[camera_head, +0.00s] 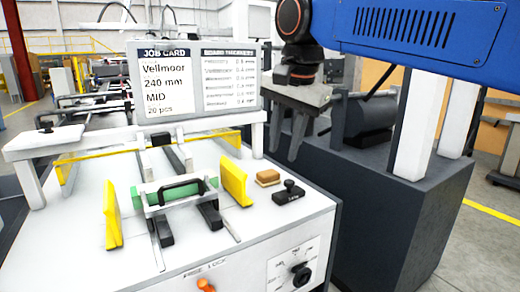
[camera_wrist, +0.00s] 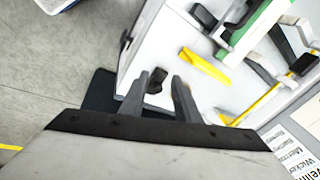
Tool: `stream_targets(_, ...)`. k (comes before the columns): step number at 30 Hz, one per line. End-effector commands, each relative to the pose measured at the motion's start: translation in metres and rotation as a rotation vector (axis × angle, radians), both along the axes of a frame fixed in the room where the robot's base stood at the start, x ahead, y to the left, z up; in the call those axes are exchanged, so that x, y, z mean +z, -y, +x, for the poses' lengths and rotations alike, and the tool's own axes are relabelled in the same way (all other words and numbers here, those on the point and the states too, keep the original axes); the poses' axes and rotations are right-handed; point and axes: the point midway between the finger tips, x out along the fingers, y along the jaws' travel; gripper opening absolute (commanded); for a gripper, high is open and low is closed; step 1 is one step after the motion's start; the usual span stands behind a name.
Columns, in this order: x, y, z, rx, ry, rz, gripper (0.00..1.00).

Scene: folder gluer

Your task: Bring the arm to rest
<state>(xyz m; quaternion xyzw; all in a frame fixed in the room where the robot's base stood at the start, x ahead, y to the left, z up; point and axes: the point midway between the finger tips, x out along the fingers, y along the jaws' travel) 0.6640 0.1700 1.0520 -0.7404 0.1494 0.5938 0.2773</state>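My gripper (camera_head: 291,136) hangs at the end of my blue arm, pointing down, right of the job card and above the right edge of the white machine table (camera_head: 110,255). Its two fingers are apart, with nothing between them. In the wrist view my gripper (camera_wrist: 165,82) also shows its fingers spread and empty. A black block with a knob (camera_head: 289,192) stands on the table below the gripper, apart from it; in the wrist view it shows beyond the fingertips.
A job card board (camera_head: 200,82) stands behind the table. A brown block (camera_head: 268,178) lies near the right edge. A dark grey cabinet (camera_head: 400,215) stands at right.

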Motion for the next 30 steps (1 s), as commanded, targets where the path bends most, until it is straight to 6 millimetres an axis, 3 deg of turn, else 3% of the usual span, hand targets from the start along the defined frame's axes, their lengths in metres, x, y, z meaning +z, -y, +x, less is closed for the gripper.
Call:
stream_targets(1,-0.012,0.023,-0.006,0.022,0.011,-0.01,0.29)
stream_targets(6,-0.057,0.084,-0.028,0.136,0.055,-0.053,0.29)
stream_targets(15,-0.153,0.173,-0.087,0.33,0.126,-0.15,0.29)
stream_targets(24,-0.254,0.228,-0.152,0.502,0.176,-0.264,0.29)
stream_targets(30,-0.286,0.239,-0.172,0.559,0.188,-0.304,0.29)
